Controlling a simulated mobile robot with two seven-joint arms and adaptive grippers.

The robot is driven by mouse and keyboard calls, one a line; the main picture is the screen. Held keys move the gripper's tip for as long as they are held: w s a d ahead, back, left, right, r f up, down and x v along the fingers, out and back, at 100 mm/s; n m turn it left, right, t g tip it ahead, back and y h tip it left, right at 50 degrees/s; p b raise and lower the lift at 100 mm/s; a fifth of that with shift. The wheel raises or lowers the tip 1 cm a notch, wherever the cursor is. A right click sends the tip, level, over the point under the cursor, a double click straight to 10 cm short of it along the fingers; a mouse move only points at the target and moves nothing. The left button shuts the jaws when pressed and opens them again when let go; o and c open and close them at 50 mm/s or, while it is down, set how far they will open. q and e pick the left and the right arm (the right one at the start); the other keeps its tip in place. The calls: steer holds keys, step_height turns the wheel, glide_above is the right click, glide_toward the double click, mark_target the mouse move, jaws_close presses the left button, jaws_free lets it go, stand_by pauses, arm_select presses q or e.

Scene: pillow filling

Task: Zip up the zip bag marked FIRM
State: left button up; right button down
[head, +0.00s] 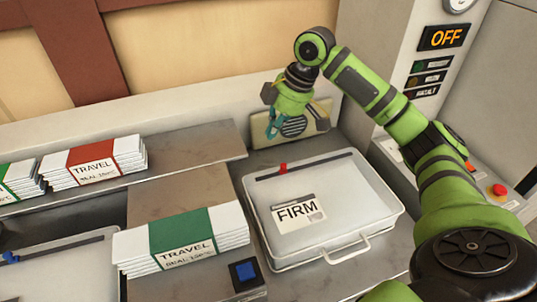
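The zip bag marked FIRM (350,205) is a pale, flat case lying on the counter right of centre, with a handle on its near side. Its black and white FIRM label (298,211) faces up. A dark zip track (325,160) runs along its far edge. A red slider (283,168) sits on the track, left of its middle. My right gripper (279,127) hangs beyond and above the far edge, apart from the slider. Its fingers are partly hidden by its own body, so their opening is unclear. My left gripper is out of view.
A TRAVEL stack with a green band (180,235) and a blue button box (245,272) lie left of the bag. Another bag with a blue slider (10,257) is far left. A panel reading OFF (444,37) and a red button (499,190) stand right.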

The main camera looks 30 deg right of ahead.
mark_target(283, 168)
steer(key=p+x, duration=0.1)
steer(key=x, duration=0.6)
steer(key=shift+s+a+f, duration=0.1)
steer(key=shift+a+f, duration=0.05)
steer(key=shift+p+x, duration=0.45)
steer(key=shift+x, duration=0.5)
steer(key=shift+s+d+f+p, duration=0.3)
steer(key=shift+s+d+p, duration=0.05)
steer(key=shift+d, duration=0.2)
steer(key=shift+s+d+f+p, duration=0.3)
steer(key=shift+s+d, duration=0.1)
steer(key=shift+d, duration=0.2)
steer(key=shift+s+d, duration=0.4)
steer(key=shift+w+a, duration=0.1)
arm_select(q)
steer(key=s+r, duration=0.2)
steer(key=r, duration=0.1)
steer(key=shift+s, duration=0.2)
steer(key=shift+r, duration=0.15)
